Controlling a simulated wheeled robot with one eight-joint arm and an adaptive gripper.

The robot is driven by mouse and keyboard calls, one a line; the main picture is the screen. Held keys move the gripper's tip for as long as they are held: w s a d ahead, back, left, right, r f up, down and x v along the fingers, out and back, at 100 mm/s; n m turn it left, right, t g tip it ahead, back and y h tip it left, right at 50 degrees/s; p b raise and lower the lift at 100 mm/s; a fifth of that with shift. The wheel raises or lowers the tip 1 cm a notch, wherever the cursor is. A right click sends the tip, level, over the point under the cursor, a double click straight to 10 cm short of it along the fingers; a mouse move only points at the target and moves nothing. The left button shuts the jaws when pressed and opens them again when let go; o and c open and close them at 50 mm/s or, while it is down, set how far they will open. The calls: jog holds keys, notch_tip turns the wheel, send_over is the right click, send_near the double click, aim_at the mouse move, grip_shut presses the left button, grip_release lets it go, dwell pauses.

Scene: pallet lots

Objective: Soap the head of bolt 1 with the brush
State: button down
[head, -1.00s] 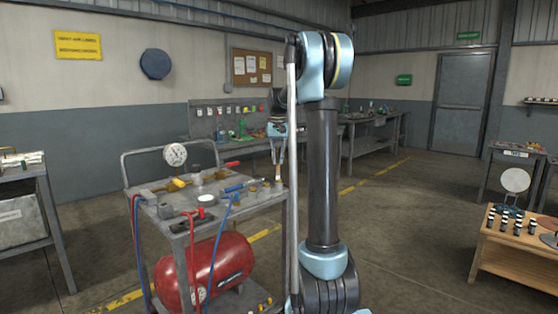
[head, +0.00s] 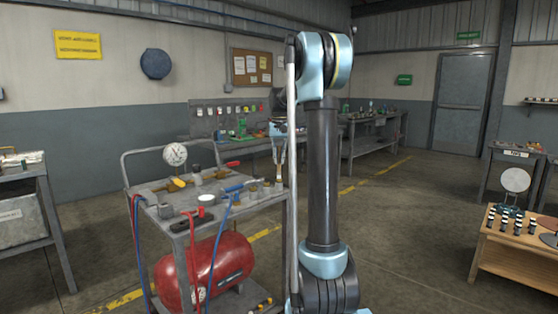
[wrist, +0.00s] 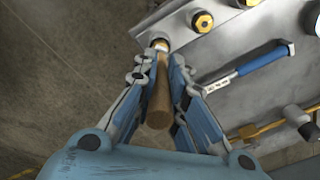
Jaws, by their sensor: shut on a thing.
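My gripper (wrist: 160,85) is shut on a wooden-handled brush (wrist: 158,100) in the wrist view. The brush's far end has a pale metallic collar, and its bristles are hidden or too small to tell. Brass hex bolt heads (wrist: 203,21) stand on the grey trolley top (wrist: 215,55), to the right of the brush end. I cannot tell which is bolt 1, or whether the brush touches one. In the head view my gripper (head: 279,150) points down over the right end of the trolley top, partly hidden behind my arm.
A blue-handled tool (wrist: 262,60) and brass fittings (wrist: 300,117) lie on the trolley. In the head view a dial gauge (head: 175,154), a white round lid (head: 206,199) and hoses are there. A red tank (head: 215,268) sits below. A wooden bench (head: 510,255) stands right, with open floor between.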

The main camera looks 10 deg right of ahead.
jog(key=shift+w+d, duration=0.1)
jog(key=shift+d, duration=0.05)
jog(key=shift+w+d, duration=0.2)
jog(key=shift+d, duration=0.05)
jog(key=shift+a, duration=0.1)
jog(key=shift+s+a, duration=0.3)
jog(key=shift+a, duration=0.05)
jog(key=shift+s+a, duration=0.25)
jog(key=shift+a, duration=0.05)
dwell(0.4)
jog(key=shift+w, duration=0.1)
jog(key=shift+w+d, duration=0.15)
jog(key=shift+d, duration=0.2)
jog(key=shift+w+d, duration=0.1)
jog(key=shift+d, duration=0.05)
dwell(0.4)
jog(key=shift+w+d, duration=0.15)
jog(key=shift+d, duration=0.05)
